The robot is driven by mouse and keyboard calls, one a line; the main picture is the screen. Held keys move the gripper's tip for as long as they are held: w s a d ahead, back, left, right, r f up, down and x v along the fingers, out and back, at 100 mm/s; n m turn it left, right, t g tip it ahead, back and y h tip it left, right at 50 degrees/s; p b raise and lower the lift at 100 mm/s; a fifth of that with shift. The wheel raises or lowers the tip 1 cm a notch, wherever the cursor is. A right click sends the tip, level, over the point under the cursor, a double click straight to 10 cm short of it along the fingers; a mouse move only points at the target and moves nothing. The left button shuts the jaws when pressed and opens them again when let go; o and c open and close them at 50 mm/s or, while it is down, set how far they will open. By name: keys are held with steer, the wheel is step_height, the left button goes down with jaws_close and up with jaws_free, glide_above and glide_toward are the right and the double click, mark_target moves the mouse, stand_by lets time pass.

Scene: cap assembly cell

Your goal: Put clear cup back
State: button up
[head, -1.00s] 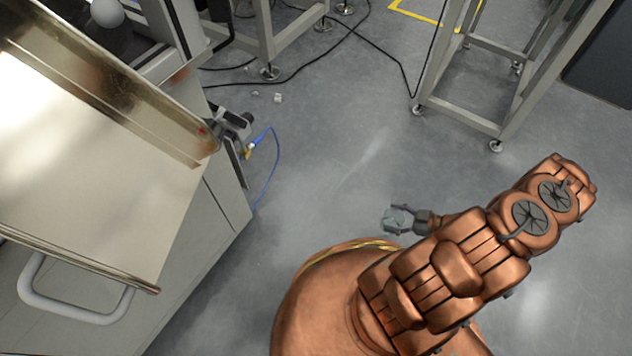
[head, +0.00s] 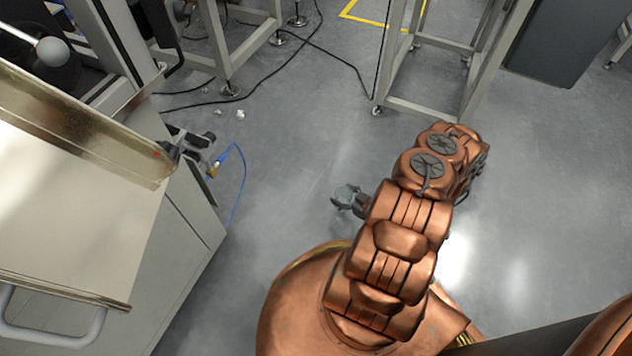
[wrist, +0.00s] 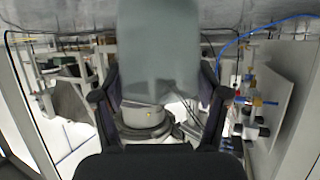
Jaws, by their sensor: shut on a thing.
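The clear cup (wrist: 158,55) fills the upper middle of the wrist view as a see-through grey-green shape between the two dark fingers. My gripper (wrist: 160,95) is shut on it. In the head view the cup (head: 345,194) is small and pale at the end of my gripper (head: 350,200), held out over open floor to the left of my copper-coloured arm. The gripper is partly hidden behind the arm there. The wrist picture appears upside down, with the floor at the top.
A metal-topped cabinet (head: 70,215) with a white handle stands at the left. A valve fitting with a blue hose (head: 240,170) sticks out from its corner. Cables (head: 300,52) cross the floor behind. A grey metal frame (head: 430,105) stands at the back. Bare floor lies between.

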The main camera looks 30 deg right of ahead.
steer(key=shift+w+d+r+b+x, duration=0.2)
steer(key=shift+b+x, duration=1.3)
steer(key=shift+x, duration=1.25)
steer(key=shift+w+d+r+b+x, duration=0.15)
steer(key=shift+r+b+x, duration=0.15)
steer(key=shift+b+x, duration=1.85)
steer(key=shift+w+d+r+b+x, duration=0.2)
steer(key=shift+b+x, duration=0.7)
steer(key=shift+x, duration=2.45)
steer(key=shift+s, duration=0.15)
steer(key=o, duration=1)
steer(key=shift+f, duration=0.1)
